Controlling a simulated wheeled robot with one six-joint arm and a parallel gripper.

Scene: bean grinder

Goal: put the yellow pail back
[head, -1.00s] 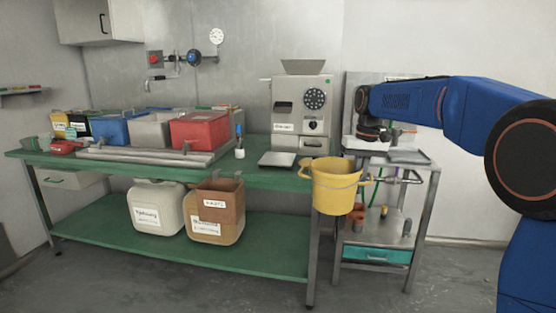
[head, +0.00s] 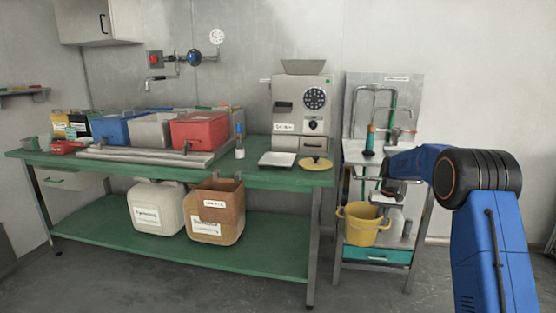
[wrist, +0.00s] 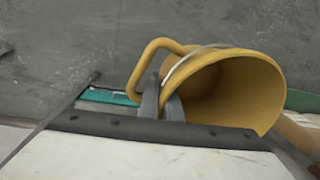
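The yellow pail (head: 362,226) is upright in the head view, low in the metal cart at the right, just above the teal drawer. I cannot tell whether its base rests on the shelf. My gripper (head: 386,197) is at the pail's right-hand handle, partly hidden by my arm. In the wrist view the pail (wrist: 235,90) shows its open mouth, which looks empty. The two dark fingers of my gripper (wrist: 162,103) are close together at the handle and rim, and look shut on the pail there.
The green bench (head: 262,178) stands left of the cart (head: 425,215). A grinder (head: 302,108), a white tray (head: 278,159) and a round yellow piece (head: 315,164) are at its right end.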

